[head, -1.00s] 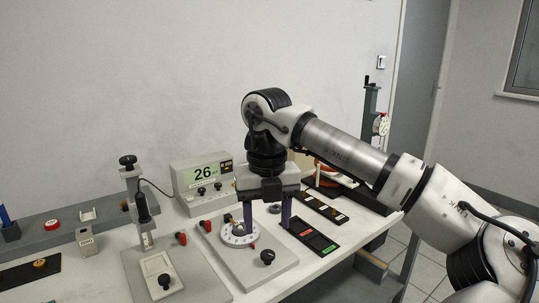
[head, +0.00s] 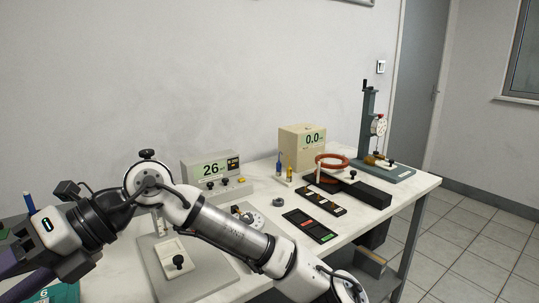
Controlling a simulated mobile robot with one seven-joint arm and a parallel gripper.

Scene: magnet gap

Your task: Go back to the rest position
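My gripper (head: 16,274) is at the lower left edge of the head view, turned to point left. Its two purple fingers stand apart and their tips run out of the picture. I see nothing between the visible parts of the fingers. My arm reaches across the front of the bench from the lower right, folded low with its elbow near the grey meter box. The gripper is well left of the grey plate with the black knob, which my arm partly covers.
The bench (head: 408,198) holds a grey meter (head: 217,174) reading 26, a beige meter (head: 302,149) reading 0.0, an orange ring coil (head: 332,161), a dark tray (head: 310,226) and a tall dial stand (head: 370,125). A grey base plate (head: 190,270) lies under my arm. Floor is clear at right.

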